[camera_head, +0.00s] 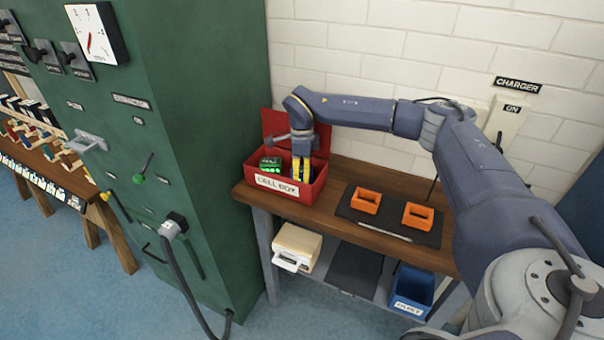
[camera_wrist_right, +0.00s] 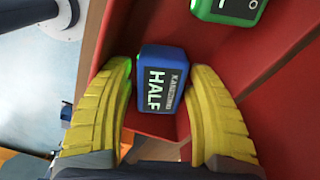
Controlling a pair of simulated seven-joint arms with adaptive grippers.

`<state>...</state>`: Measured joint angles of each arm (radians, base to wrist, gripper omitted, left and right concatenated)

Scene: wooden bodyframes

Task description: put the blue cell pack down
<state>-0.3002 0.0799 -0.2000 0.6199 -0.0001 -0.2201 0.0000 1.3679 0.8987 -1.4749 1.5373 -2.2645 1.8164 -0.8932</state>
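The blue cell pack (camera_wrist_right: 163,80), with a dark label reading HALF, sits between the yellow fingers of my right gripper (camera_wrist_right: 160,75) in the right wrist view. The fingers touch it on both sides. In the head view my right gripper (camera_head: 302,168) reaches down into the open red cell box (camera_head: 277,186). The pack is mostly hidden there by the fingers and the box wall. I cannot tell whether it touches the box floor. A green pack (camera_head: 270,163) lies in the box left of the gripper; it also shows at the top of the right wrist view (camera_wrist_right: 228,8). My left gripper is not in view.
The box stands on the left end of a wooden bench (camera_head: 330,209). A dark mat (camera_head: 390,224) with two orange frames (camera_head: 366,201) lies to its right. The box lid (camera_head: 283,122) stands open behind. A green cabinet (camera_head: 200,120) rises close on the left.

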